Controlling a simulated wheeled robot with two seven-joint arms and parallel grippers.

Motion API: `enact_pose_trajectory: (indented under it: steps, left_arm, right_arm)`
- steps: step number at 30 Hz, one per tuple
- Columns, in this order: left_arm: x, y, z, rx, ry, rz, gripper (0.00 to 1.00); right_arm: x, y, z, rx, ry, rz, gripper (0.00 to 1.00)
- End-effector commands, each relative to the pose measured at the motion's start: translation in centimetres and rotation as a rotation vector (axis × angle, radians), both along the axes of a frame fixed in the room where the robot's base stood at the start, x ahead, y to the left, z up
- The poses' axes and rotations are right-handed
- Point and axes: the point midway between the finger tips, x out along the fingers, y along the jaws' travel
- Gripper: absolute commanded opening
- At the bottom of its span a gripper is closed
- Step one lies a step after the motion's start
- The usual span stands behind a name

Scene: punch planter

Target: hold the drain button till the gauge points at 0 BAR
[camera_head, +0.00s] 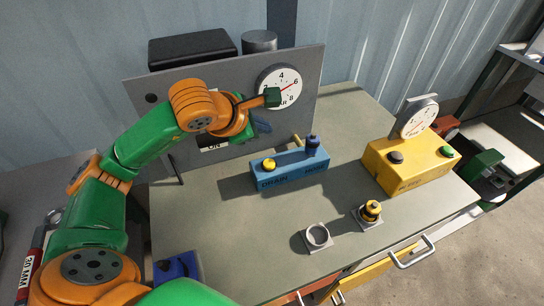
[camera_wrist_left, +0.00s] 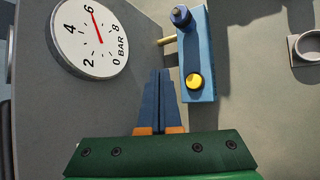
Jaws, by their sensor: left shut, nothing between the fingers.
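The drain button is the yellow knob (camera_head: 269,164) on the blue box (camera_head: 300,171), above the label DRAIN; it also shows in the left wrist view (camera_wrist_left: 194,81). The round white gauge (camera_head: 279,87) hangs on the grey upright panel. In the left wrist view the gauge (camera_wrist_left: 90,38) has its red needle at about 6. My left gripper (camera_head: 265,127) is shut and empty, in front of the panel and above the left end of the blue box. In the left wrist view its fingertips (camera_wrist_left: 160,73) lie left of the button, apart from it. My right gripper is out of view.
A dark blue knob (camera_head: 313,144) stands at the blue box's right end. A yellow box (camera_head: 405,163) carries a black button, a green button and a second gauge (camera_head: 417,118). A grey ring (camera_head: 317,235) and a yellow-black part (camera_head: 371,211) sit at the front. The table's middle is clear.

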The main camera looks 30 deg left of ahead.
Motion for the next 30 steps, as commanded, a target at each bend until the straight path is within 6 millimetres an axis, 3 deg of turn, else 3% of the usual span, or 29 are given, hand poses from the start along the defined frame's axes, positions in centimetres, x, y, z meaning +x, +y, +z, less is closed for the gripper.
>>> enact_pose_trajectory:
  steps: [8, 24, 30]
  left_arm:
    - [0.0, 0.0, -1.0, 0.000, 0.001, -0.001, 0.00]
    - [0.0, 0.0, -8.5, -0.001, -0.001, -0.001, 0.00]
    - [0.0, 0.0, -9.0, 0.000, 0.001, -0.001, 0.00]
  right_arm:
    - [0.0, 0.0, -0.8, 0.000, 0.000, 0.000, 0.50]
    - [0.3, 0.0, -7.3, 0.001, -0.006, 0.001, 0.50]
    - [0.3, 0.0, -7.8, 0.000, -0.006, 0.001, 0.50]
